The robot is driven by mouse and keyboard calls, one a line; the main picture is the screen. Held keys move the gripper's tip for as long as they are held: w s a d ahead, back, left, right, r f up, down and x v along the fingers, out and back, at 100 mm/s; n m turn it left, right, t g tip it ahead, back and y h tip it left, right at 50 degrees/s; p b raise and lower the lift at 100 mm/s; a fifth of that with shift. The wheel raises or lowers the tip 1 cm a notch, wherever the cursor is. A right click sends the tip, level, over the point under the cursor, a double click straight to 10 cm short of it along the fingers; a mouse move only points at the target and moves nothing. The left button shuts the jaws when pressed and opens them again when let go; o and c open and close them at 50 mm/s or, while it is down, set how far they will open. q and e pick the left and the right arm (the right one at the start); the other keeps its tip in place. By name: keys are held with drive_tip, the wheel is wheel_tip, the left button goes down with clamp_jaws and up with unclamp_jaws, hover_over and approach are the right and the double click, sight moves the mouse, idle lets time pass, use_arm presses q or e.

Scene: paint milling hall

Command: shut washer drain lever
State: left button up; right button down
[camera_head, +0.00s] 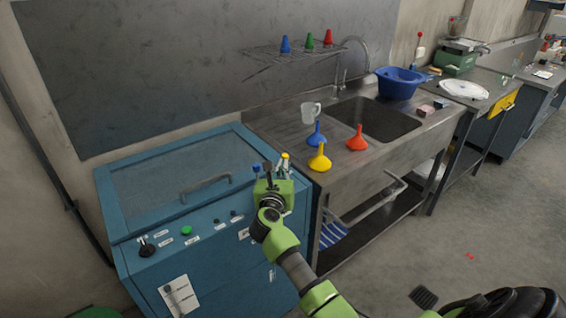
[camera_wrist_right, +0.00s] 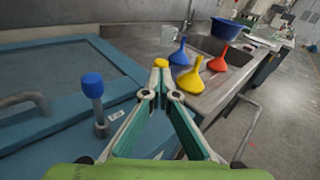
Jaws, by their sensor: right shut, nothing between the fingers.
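The washer (camera_head: 185,255) is a blue cabinet with a glazed lid at the left. Two capped levers stand at its right end: a blue-capped lever (camera_head: 256,170) and a yellow-capped lever (camera_head: 285,160). I cannot read which one is the drain lever. My right gripper (camera_head: 268,170) is shut and empty, over that corner. In the right wrist view its closed fingertips (camera_wrist_right: 157,80) point toward the yellow cap (camera_wrist_right: 161,62), just beyond them; contact is unclear and its stem is hidden. The blue-capped lever (camera_wrist_right: 93,95) stands left of the fingers. My left gripper is out of view.
A steel sink bench (camera_head: 290,135) adjoins the washer, holding a yellow funnel (camera_head: 320,160), blue funnel (camera_head: 316,138), red funnel (camera_head: 357,140), jug (camera_head: 310,112) and blue basin (camera_head: 397,84). The washer's front has a black knob (camera_head: 147,249) and green button (camera_head: 187,230). Open floor lies right.

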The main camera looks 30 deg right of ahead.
drive_tip(key=shift+w+d, duration=0.35)
drive_tip(key=shift+w, duration=0.05)
drive_tip(key=shift+w, duration=0.1)
drive_tip(key=shift+w+d+r+b, duration=0.1)
drive_tip(key=shift+w+r+b, duration=0.3)
drive_tip(key=shift+w, duration=0.25)
